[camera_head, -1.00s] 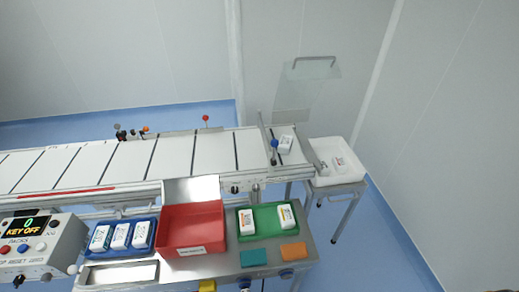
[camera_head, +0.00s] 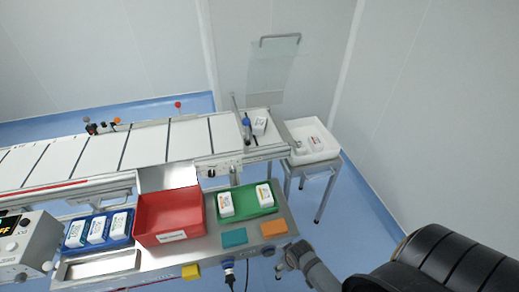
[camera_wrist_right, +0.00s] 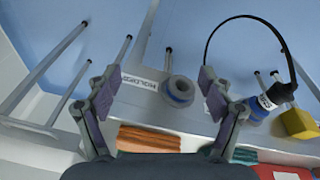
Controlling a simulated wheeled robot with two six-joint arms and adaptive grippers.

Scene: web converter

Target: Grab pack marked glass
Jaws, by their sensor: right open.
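White packs with small printing lie in several places in the head view; I cannot read which is marked glass. Two packs, left (camera_head: 226,204) and right (camera_head: 264,195), lie in the green tray (camera_head: 246,211). Several stand in the blue tray (camera_head: 71,251), one pack (camera_head: 259,126) is on the conveyor's right end, and a pale one (camera_head: 314,144) is in the white bin (camera_head: 330,153). My right gripper (camera_head: 288,262) is low in front of the bench's right end, apart from the packs. In the wrist view its fingers (camera_wrist_right: 163,90) are spread and empty. My left gripper is not in view.
A red bin (camera_head: 167,216) stands between the blue and green trays. Teal (camera_head: 234,237) and orange (camera_head: 273,227) pads lie in front of the green tray. A control box (camera_head: 27,247) is at left. A clear panel (camera_head: 272,68) rises behind the conveyor's end.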

